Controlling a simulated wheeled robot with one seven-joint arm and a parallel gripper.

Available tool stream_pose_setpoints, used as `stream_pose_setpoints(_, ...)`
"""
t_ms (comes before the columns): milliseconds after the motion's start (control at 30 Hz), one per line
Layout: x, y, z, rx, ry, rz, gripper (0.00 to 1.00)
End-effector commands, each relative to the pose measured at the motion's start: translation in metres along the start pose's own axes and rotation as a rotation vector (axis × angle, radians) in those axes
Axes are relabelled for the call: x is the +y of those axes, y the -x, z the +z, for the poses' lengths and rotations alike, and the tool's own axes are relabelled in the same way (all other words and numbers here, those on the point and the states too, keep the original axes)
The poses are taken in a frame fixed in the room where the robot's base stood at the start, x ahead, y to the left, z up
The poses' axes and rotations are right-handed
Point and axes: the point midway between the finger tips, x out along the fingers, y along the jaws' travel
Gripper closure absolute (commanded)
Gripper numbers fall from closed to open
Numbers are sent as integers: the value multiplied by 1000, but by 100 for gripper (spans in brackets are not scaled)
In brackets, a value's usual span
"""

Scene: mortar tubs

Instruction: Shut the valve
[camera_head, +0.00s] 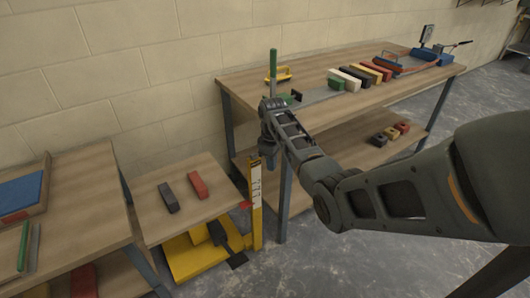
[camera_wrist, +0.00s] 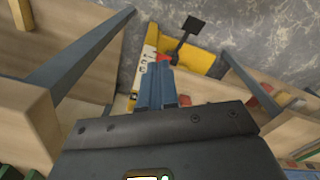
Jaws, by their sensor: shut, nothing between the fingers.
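A yellow post (camera_head: 256,215) with a white marked face stands upright beside the long workbench. A small red part (camera_head: 245,205), possibly the valve's handle, sticks out on its left side; I cannot tell its setting. In the wrist view a red part (camera_wrist: 167,58) shows just beyond the fingertips, on a yellow and white body (camera_wrist: 150,48). My gripper (camera_head: 267,158) points down above the post's top, fingers together and empty. Its blue fingers (camera_wrist: 156,70) also show in the wrist view, overlapping the red part; I cannot tell whether they touch it.
A yellow base (camera_head: 195,258) with a black pedal-like piece lies by the post. A low wooden table (camera_head: 158,218) holds a dark block (camera_head: 168,198) and a red block (camera_head: 197,184). The long workbench (camera_head: 320,118) carries several coloured blocks. Grey floor (camera_head: 330,262) is open at the front.

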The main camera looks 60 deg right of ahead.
Motion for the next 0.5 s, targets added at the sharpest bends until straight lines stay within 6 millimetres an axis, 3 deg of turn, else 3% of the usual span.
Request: stream_pose_setpoints(500,7,-2,-11,0,0,1,100)
